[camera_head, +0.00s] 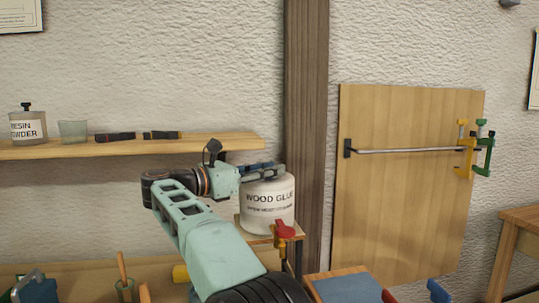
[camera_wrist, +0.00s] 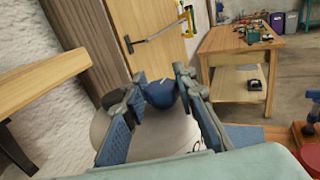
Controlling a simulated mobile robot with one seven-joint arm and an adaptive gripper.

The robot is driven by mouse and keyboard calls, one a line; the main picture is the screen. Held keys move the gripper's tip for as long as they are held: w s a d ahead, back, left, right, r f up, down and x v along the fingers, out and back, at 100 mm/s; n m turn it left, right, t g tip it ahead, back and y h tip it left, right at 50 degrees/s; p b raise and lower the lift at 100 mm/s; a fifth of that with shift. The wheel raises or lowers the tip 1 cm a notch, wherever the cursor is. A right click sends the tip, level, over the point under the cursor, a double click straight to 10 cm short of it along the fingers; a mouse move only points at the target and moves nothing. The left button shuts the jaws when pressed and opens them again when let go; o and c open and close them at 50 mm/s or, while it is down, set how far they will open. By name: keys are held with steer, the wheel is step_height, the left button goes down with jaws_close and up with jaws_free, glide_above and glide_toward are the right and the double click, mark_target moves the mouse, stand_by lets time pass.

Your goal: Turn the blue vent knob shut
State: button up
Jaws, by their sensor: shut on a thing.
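The white wood glue container (camera_head: 269,205) stands on a small wooden stand, with a red tap (camera_head: 283,230) low on its front. My gripper (camera_head: 264,170) is at the top of the container, reaching in from the left. In the wrist view, the blue vent knob (camera_wrist: 160,96) sits on top of the pale container (camera_wrist: 172,136), between the fingertips of my gripper (camera_wrist: 160,82), which is shut on it. A small pale mark shows on the knob. In the head view my gripper hides the knob, so its turn cannot be told there.
A wooden post (camera_head: 306,120) rises close behind the container. A wall shelf (camera_head: 215,145) with a resin powder bottle (camera_head: 28,125), a glass (camera_head: 73,131) and dark tools is at left. A wooden panel (camera_head: 400,210) with clamps (camera_head: 466,150) is at right. A workbench (camera_wrist: 240,40) stands beyond.

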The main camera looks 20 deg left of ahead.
steer(key=shift+f+m+g+h+p, duration=0.15)
steer(key=shift+m+g+h+p, duration=0.2)
steer(key=shift+p, duration=0.35)
steer(key=o, duration=1.2)
steer(key=v, duration=1.2)
